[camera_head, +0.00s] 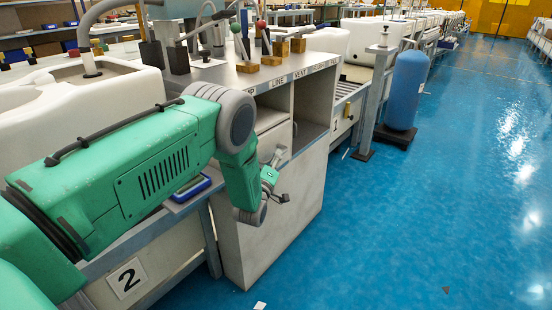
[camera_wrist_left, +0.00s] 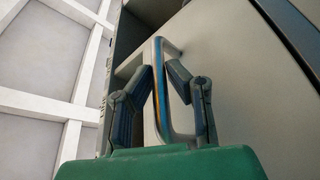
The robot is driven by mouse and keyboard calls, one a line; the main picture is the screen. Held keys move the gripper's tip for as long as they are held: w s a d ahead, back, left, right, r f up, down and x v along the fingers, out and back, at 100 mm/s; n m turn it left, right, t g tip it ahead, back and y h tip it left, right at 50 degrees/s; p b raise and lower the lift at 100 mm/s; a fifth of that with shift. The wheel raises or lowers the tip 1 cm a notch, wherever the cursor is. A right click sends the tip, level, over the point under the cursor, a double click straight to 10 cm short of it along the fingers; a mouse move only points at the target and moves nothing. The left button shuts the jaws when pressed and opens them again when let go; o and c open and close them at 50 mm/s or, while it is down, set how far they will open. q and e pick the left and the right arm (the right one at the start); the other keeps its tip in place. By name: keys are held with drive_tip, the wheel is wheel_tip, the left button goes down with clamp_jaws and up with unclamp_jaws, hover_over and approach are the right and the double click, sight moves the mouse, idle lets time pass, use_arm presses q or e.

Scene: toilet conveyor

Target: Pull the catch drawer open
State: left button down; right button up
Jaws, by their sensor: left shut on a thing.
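The catch drawer's grey front (camera_head: 272,142) is in the cabinet under the bench top, beyond my left forearm in the head view. Its pale front (camera_wrist_left: 225,70) fills much of the wrist view. A metal loop handle (camera_wrist_left: 160,95) stands out from it. My left gripper (camera_head: 278,181) is at the handle, and its two dark fingers (camera_wrist_left: 158,72) are shut on the handle, one on each side. A dark gap shows beside the front in the wrist view; I cannot tell how far the drawer is out. My right gripper is in neither view.
The bench top (camera_head: 235,75) carries levers on wooden blocks. An open shelf space (camera_head: 312,100) lies right of the drawer. A blue tank (camera_head: 407,90) stands farther right.

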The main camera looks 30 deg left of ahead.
use_arm(q)
drive_tip(key=s+d+p, duration=0.1)
drive_tip(key=s+d, duration=0.1)
drive_tip(key=d, duration=2.2)
drive_tip(key=shift+f+p, duration=0.15)
drive_tip(key=shift+p, duration=0.15)
drive_tip(key=c, duration=1.6)
unclamp_jaws()
drive_tip(key=shift+o, duration=0.2)
drive_tip(key=v, duration=1.2)
drive_tip(key=shift+a, duration=0.1)
